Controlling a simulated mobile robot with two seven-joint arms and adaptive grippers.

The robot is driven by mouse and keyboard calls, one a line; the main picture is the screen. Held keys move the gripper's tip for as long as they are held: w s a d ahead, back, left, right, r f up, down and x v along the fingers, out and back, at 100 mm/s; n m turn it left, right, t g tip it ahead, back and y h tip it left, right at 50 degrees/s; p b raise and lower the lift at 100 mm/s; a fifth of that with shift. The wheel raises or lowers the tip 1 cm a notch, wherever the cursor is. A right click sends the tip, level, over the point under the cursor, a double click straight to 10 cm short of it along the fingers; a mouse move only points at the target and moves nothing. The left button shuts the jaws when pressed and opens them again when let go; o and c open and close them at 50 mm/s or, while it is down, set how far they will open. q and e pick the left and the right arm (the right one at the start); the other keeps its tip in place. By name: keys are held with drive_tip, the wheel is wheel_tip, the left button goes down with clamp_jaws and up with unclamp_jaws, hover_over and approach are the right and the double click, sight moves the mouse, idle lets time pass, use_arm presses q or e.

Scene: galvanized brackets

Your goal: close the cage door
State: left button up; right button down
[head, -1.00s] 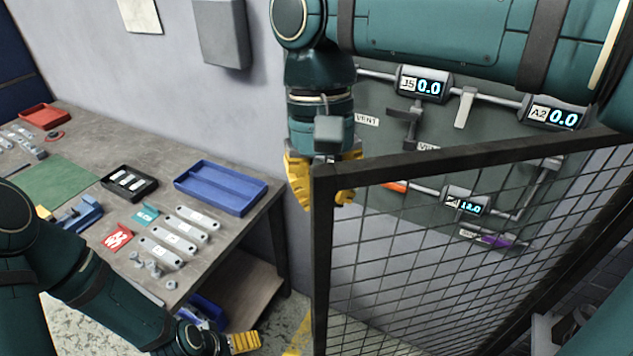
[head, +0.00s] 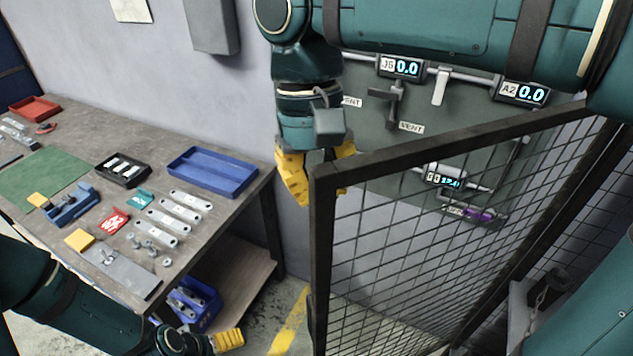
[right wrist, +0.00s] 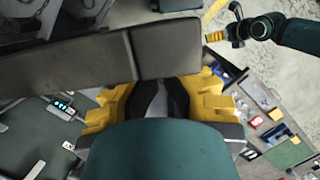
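The cage door (head: 420,160) is a dark frame with wire mesh in the head view. It stands ajar, its near upright post at the middle of the picture and its far side running back to the right. My right gripper (head: 316,176) is at the top corner of that post, with yellow fingers spread to either side. In the right wrist view, the dark door frame (right wrist: 95,60) crosses in front of the spread fingers (right wrist: 160,105); contact cannot be told. My left gripper (head: 230,341) is low, left of the door; its finger opening is unclear.
A workbench (head: 75,125) on the left holds a blue tray (head: 212,170), brackets and small parts. A blue bin (head: 195,305) sits below it. A wall panel (head: 375,130) with handles and displays is behind the door. Floor shows between bench and door.

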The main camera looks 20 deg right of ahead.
drive_tip(key=v, duration=0.7)
drive_tip(key=shift+r, duration=0.25)
